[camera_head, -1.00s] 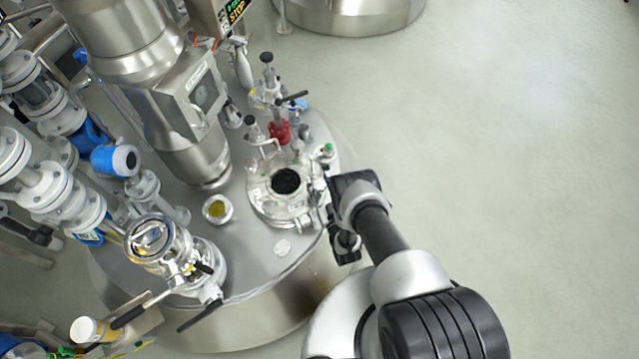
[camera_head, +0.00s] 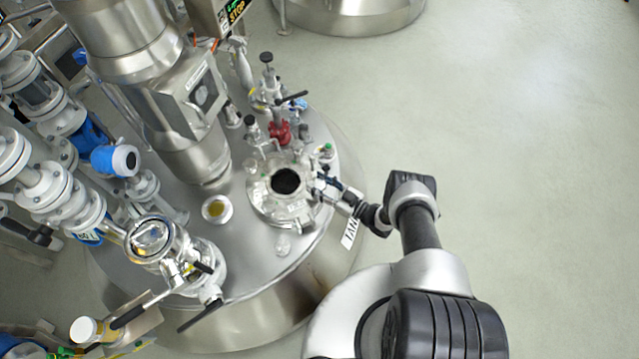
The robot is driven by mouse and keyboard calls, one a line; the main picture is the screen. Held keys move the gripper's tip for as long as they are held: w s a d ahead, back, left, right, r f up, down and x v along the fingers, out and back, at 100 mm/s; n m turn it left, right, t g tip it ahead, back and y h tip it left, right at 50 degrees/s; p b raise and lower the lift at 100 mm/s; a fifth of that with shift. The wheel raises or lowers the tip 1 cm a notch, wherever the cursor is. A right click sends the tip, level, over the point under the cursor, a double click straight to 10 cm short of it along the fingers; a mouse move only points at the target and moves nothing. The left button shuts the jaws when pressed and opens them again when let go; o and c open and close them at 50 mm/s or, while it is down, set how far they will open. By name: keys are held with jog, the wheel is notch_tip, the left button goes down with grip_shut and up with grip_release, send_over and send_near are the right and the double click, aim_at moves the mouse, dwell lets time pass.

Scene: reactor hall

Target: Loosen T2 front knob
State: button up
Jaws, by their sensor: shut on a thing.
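The tank lid carries a round hatch (camera_head: 262,212) with a dark round centre and small metal clamp fittings around its rim. My gripper (camera_head: 320,187) is at the hatch's right rim, reaching in from the right. It is shut on a small knob there, which its fingers mostly hide. I cannot read from the picture whether this knob is the T2 front knob. Another clamp fitting shows at the hatch's lower rim (camera_head: 302,224).
A red valve (camera_head: 279,131) and dark-knobbed fittings stand behind the hatch. A big steel column (camera_head: 180,110) rises to its left, with a sight glass (camera_head: 217,209) near its foot. A white label (camera_head: 350,232) is beside my gripper. Open floor (camera_head: 520,150) lies right.

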jog(key=shift+n+g, duration=0.3)
jog(key=o, duration=1.1)
jog(key=v, duration=1.2)
jog(key=shift+w+f, duration=0.1)
jog(key=shift+c, duration=0.3)
